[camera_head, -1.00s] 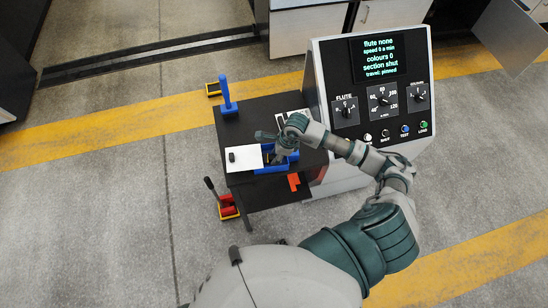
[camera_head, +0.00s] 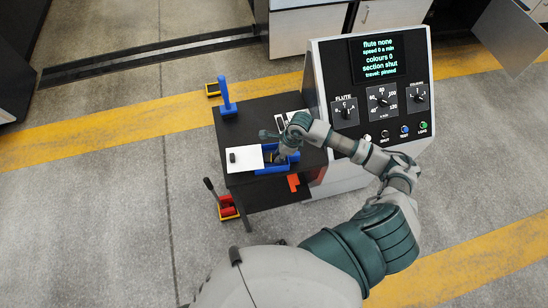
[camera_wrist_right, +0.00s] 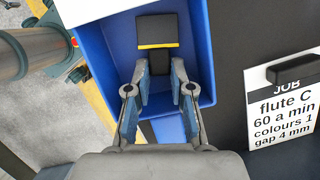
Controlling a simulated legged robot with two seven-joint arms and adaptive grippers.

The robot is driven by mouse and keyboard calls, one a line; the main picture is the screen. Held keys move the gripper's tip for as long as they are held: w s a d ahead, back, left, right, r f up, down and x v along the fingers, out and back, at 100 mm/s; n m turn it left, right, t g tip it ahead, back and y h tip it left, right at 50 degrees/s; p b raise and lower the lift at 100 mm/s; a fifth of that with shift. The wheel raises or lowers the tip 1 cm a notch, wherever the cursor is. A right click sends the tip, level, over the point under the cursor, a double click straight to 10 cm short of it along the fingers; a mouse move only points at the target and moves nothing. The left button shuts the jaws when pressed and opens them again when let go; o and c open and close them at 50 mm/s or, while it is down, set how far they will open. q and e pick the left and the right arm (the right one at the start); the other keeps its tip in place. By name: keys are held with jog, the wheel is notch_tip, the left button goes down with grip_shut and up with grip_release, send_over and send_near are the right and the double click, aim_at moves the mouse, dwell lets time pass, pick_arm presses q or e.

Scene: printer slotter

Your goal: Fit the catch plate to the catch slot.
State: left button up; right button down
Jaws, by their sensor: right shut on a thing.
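My right gripper (camera_wrist_right: 158,88) is inside an open blue tray (camera_wrist_right: 105,75) in the right wrist view. Its fingers are shut on a black plate with a yellow stripe (camera_wrist_right: 157,32), which looks like the catch plate. The plate's lower part is between the fingers, and I cannot tell whether it touches the tray floor. In the head view my right gripper (camera_head: 275,157) is small over the blue tray (camera_head: 272,171), and the plate is hard to make out. I cannot identify the catch slot in either view. My left gripper is out of view.
A white panel with a black knob (camera_head: 243,159) adjoins the tray. A blue upright handle (camera_head: 225,94) stands at the table's back left, and an orange-red piece (camera_head: 293,182) is at the front. The control cabinet (camera_head: 325,85) stands right. A job card (camera_wrist_right: 285,105) lies beside the tray.

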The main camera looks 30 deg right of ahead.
jog(key=shift+s+d+r, duration=0.1)
jog(key=shift+s+d, duration=0.1)
jog(key=shift+d, duration=0.8)
jog(key=shift+s+d+r, duration=0.1)
jog(key=shift+s+d, duration=0.1)
jog(key=shift+d, duration=0.8)
jog(key=shift+s+d+r, duration=0.1)
jog(key=shift+d, duration=0.05)
jog(key=c, duration=1.7)
grip_release()
jog(key=shift+d, duration=0.1)
grip_shut()
jog(key=shift+r, duration=0.1)
